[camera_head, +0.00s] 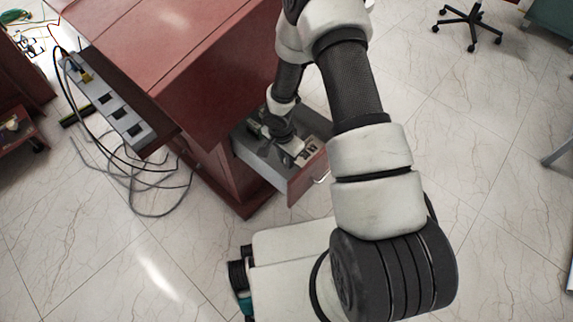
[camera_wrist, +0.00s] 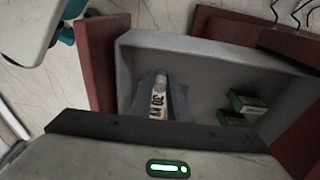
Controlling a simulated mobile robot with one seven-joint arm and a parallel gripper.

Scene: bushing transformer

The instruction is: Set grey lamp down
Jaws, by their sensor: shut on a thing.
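My gripper (camera_wrist: 160,98) reaches down into an open drawer (camera_head: 310,180) and is shut on a thin, pale thing, which I take to be the grey lamp (camera_wrist: 161,79). In the wrist view a rounded light-grey end shows between the fingers, above a whitish part with dark markings. The rest is hidden by my gripper's body. The drawer's grey inside (camera_wrist: 205,72) surrounds the fingers. I cannot tell whether the lamp touches the drawer floor. In the head view my arm hides much of the fingers and the lamp.
Small green-and-white boxes (camera_wrist: 247,103) lie in the drawer right of my gripper in the wrist view. The drawer belongs to a red cabinet (camera_head: 200,60). A power strip (camera_head: 110,105) with loose cables (camera_head: 150,200) hangs at its left side.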

